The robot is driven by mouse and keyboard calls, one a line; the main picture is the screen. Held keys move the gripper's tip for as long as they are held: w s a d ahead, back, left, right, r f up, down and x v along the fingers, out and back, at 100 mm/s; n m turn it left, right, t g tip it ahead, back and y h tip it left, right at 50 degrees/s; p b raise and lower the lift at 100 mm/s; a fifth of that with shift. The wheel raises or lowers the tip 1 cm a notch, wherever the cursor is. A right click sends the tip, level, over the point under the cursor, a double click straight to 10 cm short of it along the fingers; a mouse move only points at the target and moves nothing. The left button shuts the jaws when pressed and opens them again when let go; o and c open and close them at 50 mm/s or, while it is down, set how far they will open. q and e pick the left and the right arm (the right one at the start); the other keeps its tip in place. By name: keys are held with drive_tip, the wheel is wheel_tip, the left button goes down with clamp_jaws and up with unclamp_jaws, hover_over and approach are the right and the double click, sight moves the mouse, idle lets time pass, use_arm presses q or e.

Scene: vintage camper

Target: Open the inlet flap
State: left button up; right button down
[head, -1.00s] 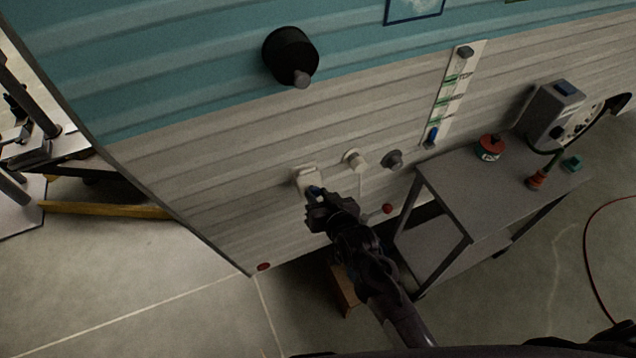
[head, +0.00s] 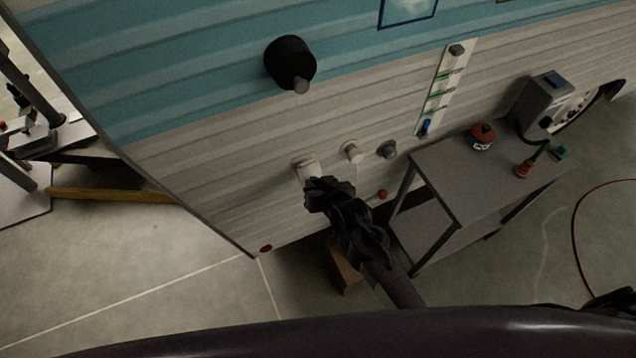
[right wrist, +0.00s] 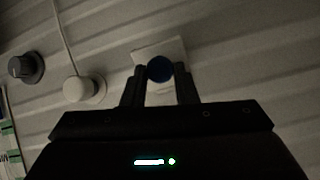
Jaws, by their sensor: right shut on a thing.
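The inlet flap is a small pale plate (head: 304,167) low on the camper's cream wall, left of two round fittings. It also shows in the right wrist view as a white square (right wrist: 172,48). The gripper hides the plate's lower part in the head view, and I cannot tell whether the flap is ajar. My left gripper is not in view.
A white round fitting (head: 351,151) and a grey one (head: 387,149) sit right of the flap. A grey cart (head: 450,180) stands close on the right, with a red canister (head: 481,137) and a grey box (head: 541,103). A black cylinder (head: 290,62) juts from the wall above.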

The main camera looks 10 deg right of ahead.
drive_tip(key=c, duration=1.1)
unclamp_jaws()
drive_tip(key=shift+c, duration=0.2)
drive_tip(key=v, duration=0.7)
drive_tip(key=shift+s+r+b, duration=0.25)
drive_tip(key=shift+s+b, duration=0.05)
drive_tip(key=shift+b, duration=0.1)
drive_tip(key=shift+d, duration=0.1)
